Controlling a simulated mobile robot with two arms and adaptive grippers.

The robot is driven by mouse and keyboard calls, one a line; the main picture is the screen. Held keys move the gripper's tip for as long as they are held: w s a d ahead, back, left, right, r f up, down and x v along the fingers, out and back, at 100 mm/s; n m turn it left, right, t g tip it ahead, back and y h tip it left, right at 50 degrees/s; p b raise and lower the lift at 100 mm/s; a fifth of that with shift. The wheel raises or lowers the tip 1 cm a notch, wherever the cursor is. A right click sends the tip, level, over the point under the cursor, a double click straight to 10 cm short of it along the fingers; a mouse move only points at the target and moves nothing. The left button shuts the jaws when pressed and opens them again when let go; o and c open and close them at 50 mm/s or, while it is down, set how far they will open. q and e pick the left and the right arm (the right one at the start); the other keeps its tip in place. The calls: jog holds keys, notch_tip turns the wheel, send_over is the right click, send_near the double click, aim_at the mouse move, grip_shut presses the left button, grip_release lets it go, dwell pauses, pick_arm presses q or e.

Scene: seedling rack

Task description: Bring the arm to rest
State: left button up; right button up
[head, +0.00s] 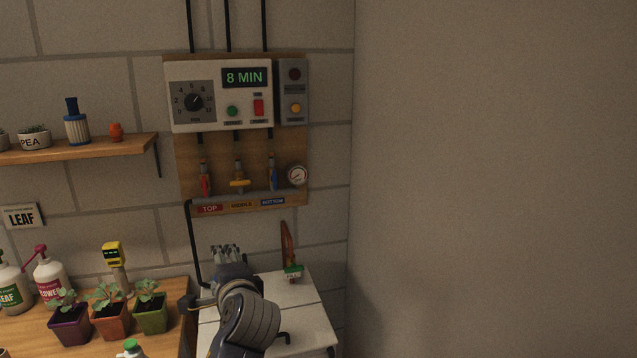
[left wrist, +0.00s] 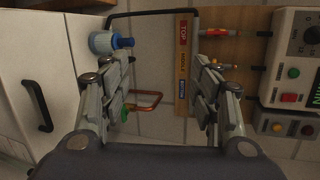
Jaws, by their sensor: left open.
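My left arm reaches up from the bottom of the head view, over a white cabinet (head: 310,312). My left gripper (head: 225,252) is at its far end, below the valve panel, with its fingers pointing toward the wall. In the left wrist view the gripper's (left wrist: 163,78) two fingers stand wide apart with nothing between them touching both. The label strip (left wrist: 183,62) of the panel shows beyond the fingers. My right gripper is in neither view.
A controller reading 8 MIN (head: 220,97) is on the wall. A wooden bench (head: 22,330) at left holds several potted seedlings and bottles. A blue and white fitting (left wrist: 103,43) is close to one finger, and a copper-coloured loop (left wrist: 150,97) lies beyond. The right wall is bare.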

pick_arm(q)
jog(key=s+a+f+n+g+h, duration=0.1)
jog(key=s+f+n+g+h, duration=0.15)
jog(key=s+f, duration=0.7)
jog(key=s+a+f+n+g+h, duration=0.1)
jog(key=s+f+n+g, duration=0.2)
jog(key=s+f, duration=0.65)
jog(key=s+f+n+g+h, duration=0.1)
jog(key=s+f+n+g, duration=0.1)
jog(key=s+f, duration=0.35)
jog(key=s+f+n+g+h, duration=0.1)
jog(key=s+f+n, duration=0.15)
jog(key=s, duration=0.55)
jog(key=s+f+n+g+h, duration=0.1)
jog(key=s+f+n+g, duration=0.15)
jog(key=s, duration=0.45)
notch_tip(320, 180, down, 27)
jog(key=s, duration=0.1)
jog(key=s+a+f+g, duration=0.1)
jog(key=s+a+f, duration=0.1)
jog(key=s+f, duration=1.3)
jog(key=shift+s+a+f, duration=0.25)
jog(key=shift+s+f, duration=0.05)
jog(key=shift+s, duration=0.7)
